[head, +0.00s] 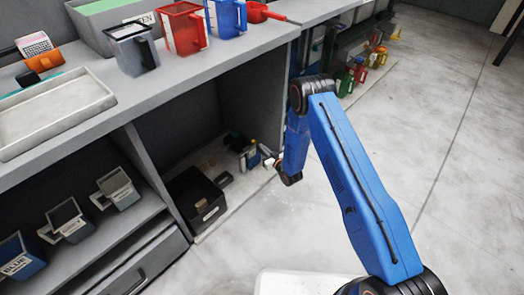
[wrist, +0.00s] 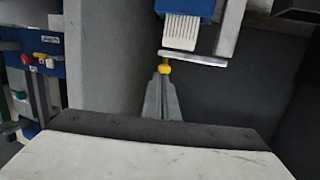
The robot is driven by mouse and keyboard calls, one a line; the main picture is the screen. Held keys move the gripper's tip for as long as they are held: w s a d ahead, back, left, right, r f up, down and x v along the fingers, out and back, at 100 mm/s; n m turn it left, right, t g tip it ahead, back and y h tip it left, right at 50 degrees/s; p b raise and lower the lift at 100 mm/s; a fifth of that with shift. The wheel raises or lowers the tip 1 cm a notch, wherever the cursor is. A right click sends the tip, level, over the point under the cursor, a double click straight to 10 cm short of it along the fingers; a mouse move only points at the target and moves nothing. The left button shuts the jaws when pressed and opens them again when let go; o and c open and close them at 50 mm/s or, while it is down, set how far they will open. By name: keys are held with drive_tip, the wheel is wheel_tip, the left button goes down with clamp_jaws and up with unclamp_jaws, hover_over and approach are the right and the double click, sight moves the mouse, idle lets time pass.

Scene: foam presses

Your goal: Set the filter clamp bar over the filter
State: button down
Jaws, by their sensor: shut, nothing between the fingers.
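In the wrist view, a pale ribbed block that looks like the filter (wrist: 182,31) sits below a blue housing (wrist: 186,8). A light grey bar, apparently the clamp bar (wrist: 200,60), runs across just under the filter's lower edge in the picture. A yellow knob (wrist: 164,69) is at the bar's left end. My gripper (wrist: 164,80) is shut and empty, its grey fingertips at the knob; I cannot tell whether they touch it. In the head view my blue arm reaches down beside the bench's open bay, and filter and bar cannot be made out.
A black bin (head: 197,199) and small items lie on the floor of the bay. Several jugs, including a red one (head: 184,28), and a pale tray (head: 52,115) stand on the bench top. The floor (head: 445,120) at right is clear.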

drive_tip(key=d+v, duration=0.1)
drive_tip(key=v, duration=0.9)
drive_tip(key=shift+w, duration=0.35)
